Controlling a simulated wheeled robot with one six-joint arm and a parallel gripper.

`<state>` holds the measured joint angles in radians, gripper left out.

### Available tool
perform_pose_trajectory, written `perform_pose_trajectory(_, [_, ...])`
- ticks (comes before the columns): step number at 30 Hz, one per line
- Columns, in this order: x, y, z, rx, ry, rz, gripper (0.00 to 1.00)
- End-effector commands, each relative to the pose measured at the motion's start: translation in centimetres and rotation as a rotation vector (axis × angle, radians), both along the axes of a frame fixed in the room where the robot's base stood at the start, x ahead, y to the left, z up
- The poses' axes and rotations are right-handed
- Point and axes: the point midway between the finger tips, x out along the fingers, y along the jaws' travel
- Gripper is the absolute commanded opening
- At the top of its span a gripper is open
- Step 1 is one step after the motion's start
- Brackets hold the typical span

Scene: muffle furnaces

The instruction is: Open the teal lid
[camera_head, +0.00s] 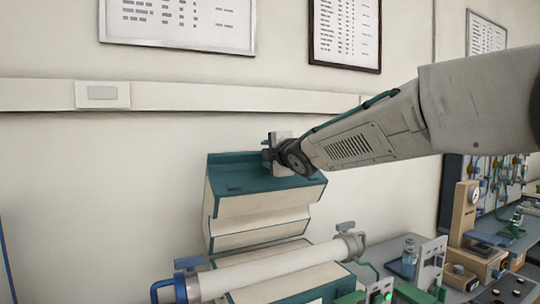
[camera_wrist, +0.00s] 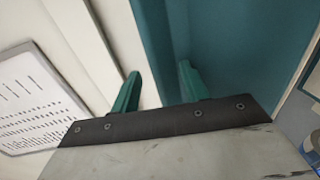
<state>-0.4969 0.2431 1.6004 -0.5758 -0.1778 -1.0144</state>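The teal lid (camera_head: 236,170) stands raised and tilted back above the furnace base, in the middle of the head view. Its top is teal and its sides are cream, with a groove along the front. My gripper (camera_head: 268,156) is at the lid's upper right part, by its back edge. Teal lid surface (camera_wrist: 225,45) fills the area by the right finger. I cannot tell whether a finger touches the lid.
A pale tube (camera_head: 270,266) with blue and grey end fittings lies across the furnace base below the lid. The wall with a rail (camera_head: 200,97) is close behind the lid. A bench with a bottle (camera_head: 409,258) and instruments stands at the right.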

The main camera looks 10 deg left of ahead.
Motion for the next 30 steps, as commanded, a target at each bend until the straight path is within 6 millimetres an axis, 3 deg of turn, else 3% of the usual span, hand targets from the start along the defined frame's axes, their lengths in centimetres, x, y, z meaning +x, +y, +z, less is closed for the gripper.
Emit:
perform_pose_trajectory(9, [-0.2,-0.1,0.0,0.002,-0.002,0.003,0.38])
perform_pose_trajectory(21, [-5.5,-3.8,1.1,0.003,-0.004,0.000,0.38])
perform_pose_trajectory(30, [-6.9,-4.6,1.2,0.002,-0.002,0.001,0.38])
